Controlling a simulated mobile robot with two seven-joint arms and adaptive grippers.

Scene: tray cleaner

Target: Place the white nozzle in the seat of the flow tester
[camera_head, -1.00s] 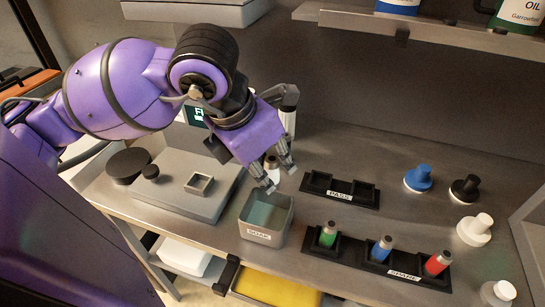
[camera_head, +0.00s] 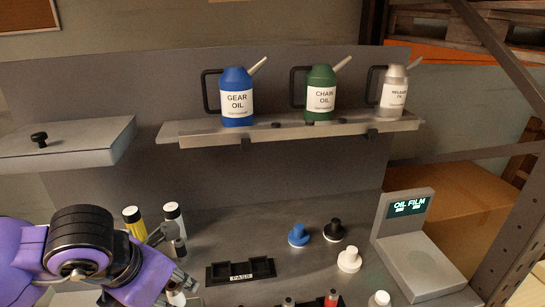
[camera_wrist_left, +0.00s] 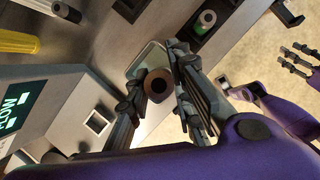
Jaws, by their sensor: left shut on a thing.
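My left gripper (camera_head: 184,284) is at the lower left of the head view, shut on the white nozzle (camera_head: 175,297), which is partly hidden by the fingers. In the left wrist view the fingers stand on both sides of the nozzle's brown round end (camera_wrist_left: 158,84), above the soak bin (camera_wrist_left: 150,57). The flow tester's display (camera_wrist_left: 14,112) and its square seat (camera_wrist_left: 97,123) show at the left of that view; the seat looks empty and apart from the nozzle. My right gripper (camera_wrist_left: 300,61) shows at its right edge, fingers apart and empty.
The PASS rack (camera_head: 240,270) is empty. Blue (camera_head: 299,236), black (camera_head: 334,230) and white (camera_head: 349,260) knobbed pieces stand right of it. The oil film tester (camera_head: 410,245) is at the right. Bottles (camera_head: 133,222) stand behind my left gripper. Oil cans line the shelf (camera_head: 290,128).

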